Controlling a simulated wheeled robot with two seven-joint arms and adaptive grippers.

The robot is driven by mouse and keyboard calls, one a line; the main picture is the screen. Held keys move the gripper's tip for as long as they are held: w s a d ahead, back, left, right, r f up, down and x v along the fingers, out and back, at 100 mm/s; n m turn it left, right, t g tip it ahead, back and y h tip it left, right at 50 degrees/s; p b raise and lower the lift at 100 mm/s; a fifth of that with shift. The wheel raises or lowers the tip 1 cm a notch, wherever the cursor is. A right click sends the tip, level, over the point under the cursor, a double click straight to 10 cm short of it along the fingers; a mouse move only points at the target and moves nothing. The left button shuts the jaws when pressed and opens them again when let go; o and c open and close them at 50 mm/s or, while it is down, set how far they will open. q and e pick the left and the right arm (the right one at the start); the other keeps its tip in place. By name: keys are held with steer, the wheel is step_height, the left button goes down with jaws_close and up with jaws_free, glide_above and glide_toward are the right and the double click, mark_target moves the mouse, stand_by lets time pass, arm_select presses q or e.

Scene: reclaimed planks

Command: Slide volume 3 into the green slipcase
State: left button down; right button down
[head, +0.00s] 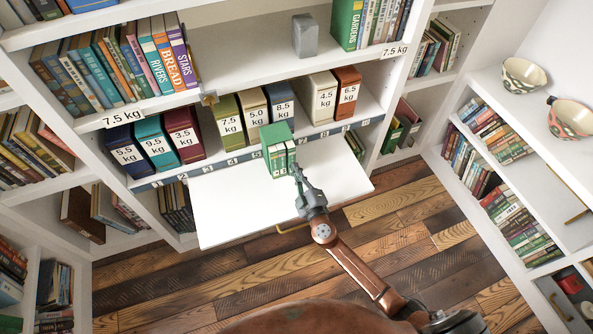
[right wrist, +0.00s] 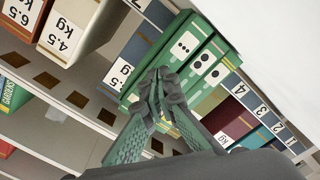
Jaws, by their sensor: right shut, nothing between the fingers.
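The green slipcase (head: 276,132) stands on the white pull-out board, with green volumes in it. In the right wrist view, the slipcase (right wrist: 158,47) shows beside several green spines (right wrist: 203,63) with white labels and dark dots. My left gripper is not in view.
The white board (head: 225,205) is bare to the left and right of the slipcase. Behind it is a numbered strip (head: 225,160) and a row of weight-labelled boxes (head: 228,122). Book-filled shelves (head: 110,65) rise above. Bowls (head: 523,75) stand on the right shelf.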

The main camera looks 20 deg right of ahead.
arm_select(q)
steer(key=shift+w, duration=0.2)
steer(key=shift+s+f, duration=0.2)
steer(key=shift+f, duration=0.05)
arm_select(e)
steer(key=shift+w, duration=0.55)
steer(key=shift+s, duration=0.1)
arm_select(q)
steer(key=shift+b, duration=0.35)
arm_select(e)
steer(key=s, duration=1.4)
steer(key=shift+s+d, duration=0.25)
steer(key=shift+s, duration=0.1)
